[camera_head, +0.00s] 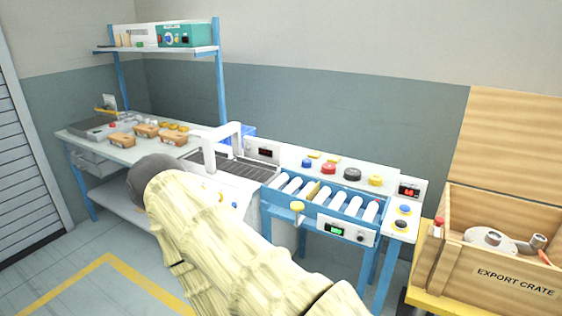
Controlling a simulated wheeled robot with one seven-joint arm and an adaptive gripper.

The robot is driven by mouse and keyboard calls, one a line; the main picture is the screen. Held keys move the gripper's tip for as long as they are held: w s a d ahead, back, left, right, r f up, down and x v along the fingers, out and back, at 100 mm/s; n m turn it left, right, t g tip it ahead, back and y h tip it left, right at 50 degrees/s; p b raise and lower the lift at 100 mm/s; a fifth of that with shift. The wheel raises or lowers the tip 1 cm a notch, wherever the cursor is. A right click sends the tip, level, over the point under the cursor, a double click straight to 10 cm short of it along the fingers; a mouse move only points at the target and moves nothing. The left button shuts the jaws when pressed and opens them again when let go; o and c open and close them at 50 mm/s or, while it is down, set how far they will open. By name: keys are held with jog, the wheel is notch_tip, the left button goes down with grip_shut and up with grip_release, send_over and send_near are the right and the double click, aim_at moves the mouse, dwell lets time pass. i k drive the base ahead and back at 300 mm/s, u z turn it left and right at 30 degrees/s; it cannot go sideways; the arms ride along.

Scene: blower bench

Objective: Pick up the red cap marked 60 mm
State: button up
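A small row of coloured caps sits on the white ledge behind the roller conveyor. A dark cap (352,174) and a yellow cap (376,180) lie farther right. Any size markings are too small to read, so I cannot tell which cap is marked 60 mm. My cream-covered arm fills the lower middle of the view, left of and in front of the conveyor. My gripper does not show.
The roller conveyor (322,196) has a blue frame, with a white arch machine (215,150) to its left. Cardboard boxes (122,140) stand on the left bench (85,145). A wooden export crate (505,265) stands at right. Open floor (75,275) lies at lower left.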

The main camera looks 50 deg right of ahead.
aim_at(329, 169)
jog(key=z, duration=0.2)
jog(key=i, duration=1)
jog(key=z, duration=1.25)
jog(key=i, duration=0.6)
jog(key=z, duration=0.6)
